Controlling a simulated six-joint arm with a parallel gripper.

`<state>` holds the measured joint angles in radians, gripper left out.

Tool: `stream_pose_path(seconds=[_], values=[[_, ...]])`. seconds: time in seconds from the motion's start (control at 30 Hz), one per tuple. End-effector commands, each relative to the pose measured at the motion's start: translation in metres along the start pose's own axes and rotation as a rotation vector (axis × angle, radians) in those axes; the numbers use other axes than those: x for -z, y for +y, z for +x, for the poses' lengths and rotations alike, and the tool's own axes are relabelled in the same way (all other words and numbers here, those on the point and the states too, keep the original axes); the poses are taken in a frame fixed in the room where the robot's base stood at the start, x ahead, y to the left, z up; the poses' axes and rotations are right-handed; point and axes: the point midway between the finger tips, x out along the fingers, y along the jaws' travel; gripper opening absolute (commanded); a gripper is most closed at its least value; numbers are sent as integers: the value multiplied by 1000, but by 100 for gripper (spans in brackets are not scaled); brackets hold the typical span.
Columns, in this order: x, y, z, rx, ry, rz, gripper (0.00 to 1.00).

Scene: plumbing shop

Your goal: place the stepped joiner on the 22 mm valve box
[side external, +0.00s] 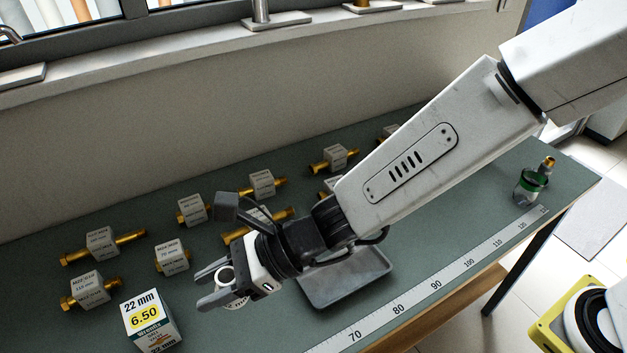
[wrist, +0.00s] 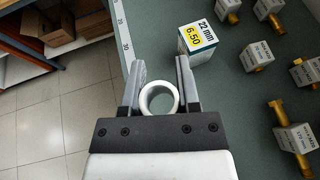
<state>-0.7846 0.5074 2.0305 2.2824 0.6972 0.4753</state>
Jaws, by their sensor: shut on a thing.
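The stepped joiner (side external: 226,274) is a white, hollow, ring-ended piece between the fingers of my gripper (side external: 206,288). In the wrist view the joiner (wrist: 159,99) shows its open round end, close to the palm. My gripper (wrist: 160,64) is shut on it, one finger on each side. The 22 mm valve box (side external: 151,322), white and green with a yellow 6.50 label, stands on the bench just beyond my fingertips, lower left in the side view. In the wrist view the box (wrist: 198,38) is ahead and slightly right. The joiner is apart from the box; its lower part is mostly hidden.
Several brass fittings with white tags, such as one near the box (side external: 88,290), lie on the green bench (side external: 200,330). A grey tray (side external: 345,284) sits partly behind my arm. A ruler strip (side external: 415,290) runs along the front edge. A green jar (side external: 528,188) stands far right.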

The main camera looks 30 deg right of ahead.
Motion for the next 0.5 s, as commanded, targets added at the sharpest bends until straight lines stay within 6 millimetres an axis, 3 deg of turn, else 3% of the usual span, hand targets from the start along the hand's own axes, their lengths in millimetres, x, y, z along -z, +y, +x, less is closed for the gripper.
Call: stream_pose_path(seconds=[0.2,0.5], values=[[-35,-3,19,24,-15,18,0],[-44,-4,24,32,-18,26,0]])
